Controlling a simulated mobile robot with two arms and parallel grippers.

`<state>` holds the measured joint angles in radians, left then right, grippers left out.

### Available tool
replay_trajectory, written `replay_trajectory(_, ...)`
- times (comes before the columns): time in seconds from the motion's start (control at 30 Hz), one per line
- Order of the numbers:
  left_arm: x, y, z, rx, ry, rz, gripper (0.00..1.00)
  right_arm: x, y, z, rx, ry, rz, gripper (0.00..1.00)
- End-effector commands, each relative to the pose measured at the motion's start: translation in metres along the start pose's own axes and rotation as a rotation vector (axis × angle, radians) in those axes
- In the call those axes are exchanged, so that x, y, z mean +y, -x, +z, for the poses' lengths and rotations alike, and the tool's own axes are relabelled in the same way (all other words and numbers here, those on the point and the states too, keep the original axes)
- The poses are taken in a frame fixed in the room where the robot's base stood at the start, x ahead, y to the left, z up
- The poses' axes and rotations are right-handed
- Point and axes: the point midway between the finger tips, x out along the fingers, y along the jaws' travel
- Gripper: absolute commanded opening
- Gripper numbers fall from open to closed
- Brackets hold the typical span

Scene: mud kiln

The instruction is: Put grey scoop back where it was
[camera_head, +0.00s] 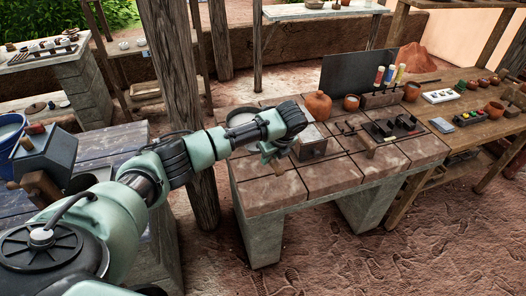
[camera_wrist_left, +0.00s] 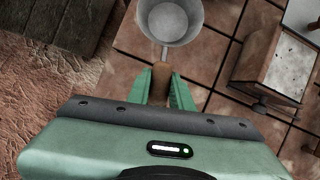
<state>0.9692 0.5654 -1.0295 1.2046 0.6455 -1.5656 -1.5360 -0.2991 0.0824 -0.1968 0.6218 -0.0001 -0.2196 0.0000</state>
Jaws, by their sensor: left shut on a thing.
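The grey scoop (camera_wrist_left: 170,20) shows in the left wrist view as a round grey cup with a thin neck and a brown handle. My left gripper (camera_wrist_left: 163,88) is shut on the handle, with a green finger on each side. In the head view my left gripper (camera_head: 272,151) is at the left part of the brick-topped table (camera_head: 272,190). My right gripper is not in view.
A box with a grey top (camera_head: 312,148) stands right of my left gripper. An orange jar (camera_head: 318,105), a small pot (camera_head: 351,102) and a dark tool tray (camera_head: 392,129) are farther along. The table's front left tiles are bare. A wooden post (camera_head: 178,75) stands left of the table.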

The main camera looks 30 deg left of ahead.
Motion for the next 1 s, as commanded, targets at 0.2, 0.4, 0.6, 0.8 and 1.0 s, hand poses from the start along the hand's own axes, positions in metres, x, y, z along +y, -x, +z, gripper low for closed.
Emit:
replay_trajectory(0.2, 0.007, -0.019, 0.021, 0.002, -0.186, -0.077, 0.00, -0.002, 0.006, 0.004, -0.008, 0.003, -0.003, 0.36)
replay_trajectory(0.4, 0.007, -0.027, 0.021, 0.001, -0.217, -0.090, 0.00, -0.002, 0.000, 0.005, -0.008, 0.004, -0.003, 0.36)
replay_trajectory(0.6, 0.007, -0.040, 0.015, 0.001, -0.216, -0.089, 0.00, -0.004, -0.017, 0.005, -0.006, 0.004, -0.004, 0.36)
replay_trajectory(0.8, 0.007, -0.059, 0.007, 0.001, -0.215, -0.090, 0.00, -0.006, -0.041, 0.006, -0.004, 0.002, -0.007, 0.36)
replay_trajectory(1.0, 0.007, -0.076, 0.000, 0.001, -0.215, -0.090, 0.00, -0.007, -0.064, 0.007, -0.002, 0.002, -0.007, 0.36)
